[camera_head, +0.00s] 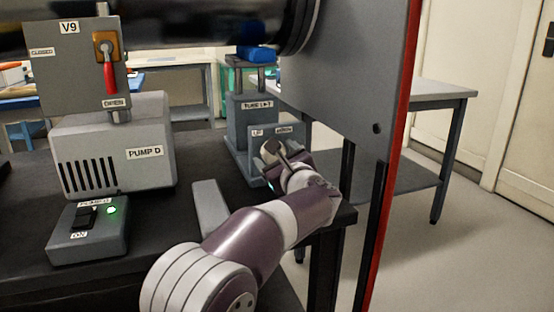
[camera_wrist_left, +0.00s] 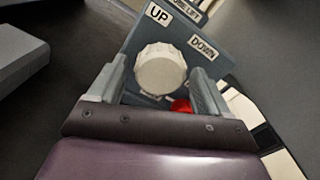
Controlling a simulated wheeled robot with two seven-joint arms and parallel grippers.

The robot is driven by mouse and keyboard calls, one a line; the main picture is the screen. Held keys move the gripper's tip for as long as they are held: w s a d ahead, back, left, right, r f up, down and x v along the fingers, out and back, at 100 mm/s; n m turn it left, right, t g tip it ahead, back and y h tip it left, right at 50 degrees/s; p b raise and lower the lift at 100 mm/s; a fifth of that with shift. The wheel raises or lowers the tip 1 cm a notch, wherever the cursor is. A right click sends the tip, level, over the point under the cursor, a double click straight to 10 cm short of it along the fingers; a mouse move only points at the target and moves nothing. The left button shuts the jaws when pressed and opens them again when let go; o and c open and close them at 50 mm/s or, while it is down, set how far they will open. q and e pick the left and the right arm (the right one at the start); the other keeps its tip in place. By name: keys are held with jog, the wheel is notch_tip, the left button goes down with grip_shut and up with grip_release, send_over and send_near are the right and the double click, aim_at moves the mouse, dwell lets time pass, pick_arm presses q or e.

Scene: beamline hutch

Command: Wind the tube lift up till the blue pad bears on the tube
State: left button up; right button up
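The tube lift (camera_head: 239,125) is a grey-blue block near the bench's far right corner. Its blue pad (camera_head: 256,54) sits on posts under the dark tube (camera_head: 160,27); I cannot tell whether they touch. The lift's panel (camera_wrist_left: 205,68) carries UP and DOWN labels and a round cream knob (camera_wrist_left: 160,70). My left gripper (camera_wrist_left: 159,68) is at the panel, one finger on each side of the knob, with a narrow gap showing. In the head view the left gripper (camera_head: 277,157) hides most of the knob. A red part (camera_wrist_left: 181,106) shows below the knob, partly hidden. My right gripper is out of view.
Pump D (camera_head: 120,150), its switch box (camera_head: 88,232) with a lit green lamp, and the V9 valve panel (camera_head: 72,75) with a red handle stand on the left. A large grey plate (camera_head: 350,70) with a red edge stands to the right of the lift.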

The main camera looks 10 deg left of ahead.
pick_arm(q)
jog(key=p+v, duration=0.2)
jog(key=v, duration=1)
jog(key=shift+s+d, duration=0.1)
jog(key=shift+s, duration=0.05)
jog(key=shift+s+d, duration=0.1)
